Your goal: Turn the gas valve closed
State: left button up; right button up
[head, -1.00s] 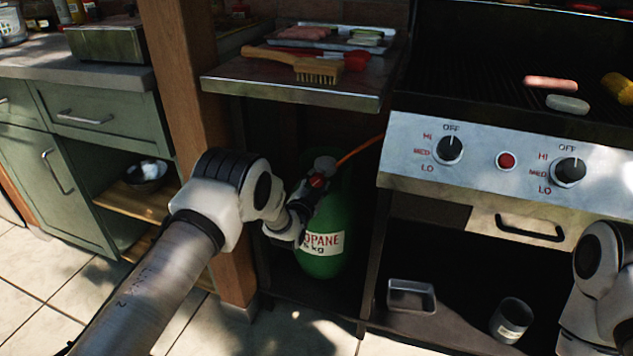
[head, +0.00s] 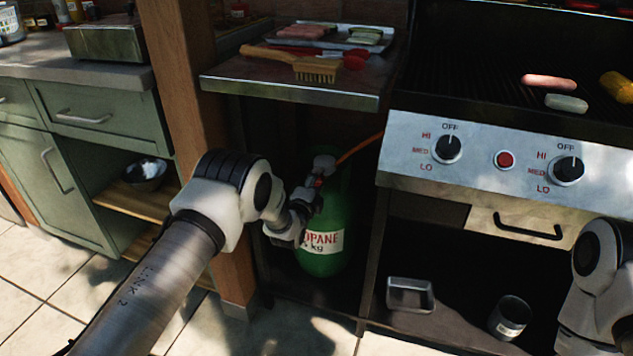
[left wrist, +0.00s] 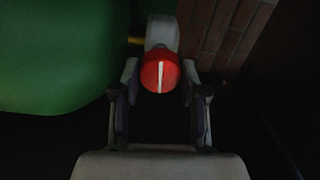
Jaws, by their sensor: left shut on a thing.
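The green propane tank (head: 325,262) stands in the dark bay under the side shelf. In the left wrist view the red valve knob (left wrist: 160,70), with a white line along it, sits between the fingers of my left gripper (left wrist: 160,88). The fingers are shut on the knob from both sides, and the white line runs nearly upright in that view. In the head view my left gripper (head: 312,188) is at the top of the tank and mostly hides the knob. Only part of my right arm shows at the lower right; its gripper is out of frame.
An orange hose (head: 360,148) runs from the tank top toward the grill. The metal side shelf (head: 290,88) hangs above the tank, and a wooden post (head: 195,130) stands close on the left. A metal tin (head: 410,295) and a can (head: 510,318) sit on the grill's lower shelf.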

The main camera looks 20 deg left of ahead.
pick_arm(q)
jog(key=shift+f+m, duration=0.1)
jog(key=shift+m, duration=0.3)
jog(key=o, duration=1.1)
jog(key=s, duration=1.2)
jog(key=shift+a, duration=0.2)
